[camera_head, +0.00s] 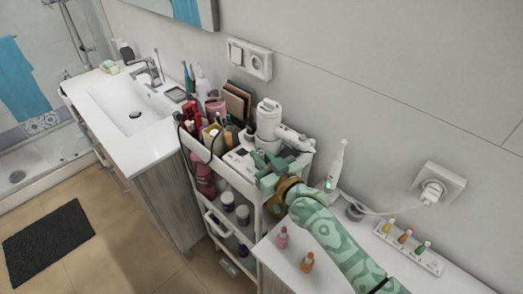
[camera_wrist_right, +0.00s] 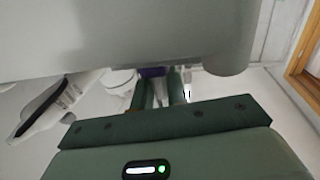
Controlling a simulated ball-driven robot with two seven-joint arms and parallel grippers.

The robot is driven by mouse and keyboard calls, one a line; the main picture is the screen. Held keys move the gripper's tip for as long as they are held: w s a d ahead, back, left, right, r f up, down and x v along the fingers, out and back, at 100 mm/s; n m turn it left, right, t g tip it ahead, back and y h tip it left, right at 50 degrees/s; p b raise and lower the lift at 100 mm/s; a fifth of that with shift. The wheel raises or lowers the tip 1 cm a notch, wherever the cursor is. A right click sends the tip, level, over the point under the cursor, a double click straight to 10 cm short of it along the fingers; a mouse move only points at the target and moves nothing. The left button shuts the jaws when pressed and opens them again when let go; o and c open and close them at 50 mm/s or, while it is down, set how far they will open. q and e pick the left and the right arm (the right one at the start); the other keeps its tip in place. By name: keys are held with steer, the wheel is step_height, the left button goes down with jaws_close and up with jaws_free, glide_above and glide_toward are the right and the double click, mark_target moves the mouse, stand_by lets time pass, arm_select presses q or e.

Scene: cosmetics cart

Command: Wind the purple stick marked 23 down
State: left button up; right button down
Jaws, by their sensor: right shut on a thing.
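My right gripper (camera_head: 268,171) is over the top tray of the cosmetics cart, near its right end. In the right wrist view its two fingers (camera_wrist_right: 159,92) are close together on a small thing. A purple bit (camera_wrist_right: 152,72) shows at the fingertips, and I take it to be the purple stick. Its lower part and its mark are hidden or too small to read. My left gripper is not in view.
The white cart (camera_head: 258,196) holds bottles and brushes at its left. A white hair dryer (camera_head: 270,117) stands just behind the gripper. A large grey shape blocks the upper wrist view.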

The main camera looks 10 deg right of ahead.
steer(key=c, duration=1.5)
jaws_free()
steer(key=shift+o, duration=0.2)
steer(key=shift+s, duration=0.1)
steer(key=p+v, duration=0.1)
steer(key=v, duration=1.5)
steer(key=shift+d, duration=0.15)
steer(key=shift+f, duration=0.1)
